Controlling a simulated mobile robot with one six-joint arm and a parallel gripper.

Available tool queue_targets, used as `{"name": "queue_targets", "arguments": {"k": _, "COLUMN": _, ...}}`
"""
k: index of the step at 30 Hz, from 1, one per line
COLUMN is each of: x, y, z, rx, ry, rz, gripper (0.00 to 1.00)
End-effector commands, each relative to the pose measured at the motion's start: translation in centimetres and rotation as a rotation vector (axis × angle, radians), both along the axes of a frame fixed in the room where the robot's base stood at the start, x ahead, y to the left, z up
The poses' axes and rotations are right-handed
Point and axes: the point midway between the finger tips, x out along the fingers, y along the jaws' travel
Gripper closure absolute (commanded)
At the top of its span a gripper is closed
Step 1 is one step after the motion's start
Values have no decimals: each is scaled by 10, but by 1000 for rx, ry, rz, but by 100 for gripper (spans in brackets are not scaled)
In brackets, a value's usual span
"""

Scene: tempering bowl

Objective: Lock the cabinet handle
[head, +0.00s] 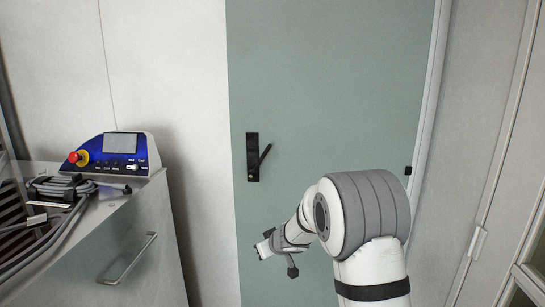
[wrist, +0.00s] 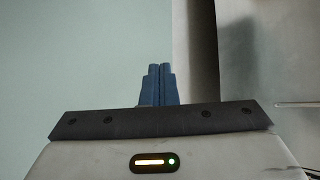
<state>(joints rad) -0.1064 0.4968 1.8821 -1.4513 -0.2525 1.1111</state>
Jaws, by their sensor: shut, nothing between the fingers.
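The cabinet handle (head: 253,157) is a black upright plate with a short lever, on the left part of a grey-green door (head: 330,80) in the head view. Its lever sticks out from the plate, slanting up to the right. My gripper (head: 258,250) is below the handle in the head view, pointing left and apart from it. In the wrist view my gripper's blue fingers (wrist: 160,70) are together with nothing between them. The handle does not show in the wrist view.
A machine with a blue control panel (head: 112,155) and a red button stands at the left on a grey cabinet (head: 125,240) with a bar handle (head: 128,258). Cables lie on its top. A pale wall is behind it. A narrow gap separates this cabinet from the door.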

Motion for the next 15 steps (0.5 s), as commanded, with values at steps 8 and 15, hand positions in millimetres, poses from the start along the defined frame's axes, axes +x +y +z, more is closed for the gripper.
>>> {"name": "queue_targets", "arguments": {"k": 8, "x": -9, "y": -4, "z": 66, "rx": 1007, "ry": 251, "rz": -327, "gripper": 100}}
{"name": "queue_targets", "arguments": {"k": 15, "x": -10, "y": -61, "z": 151, "rx": 1785, "ry": 370, "rz": -420, "gripper": 100}}
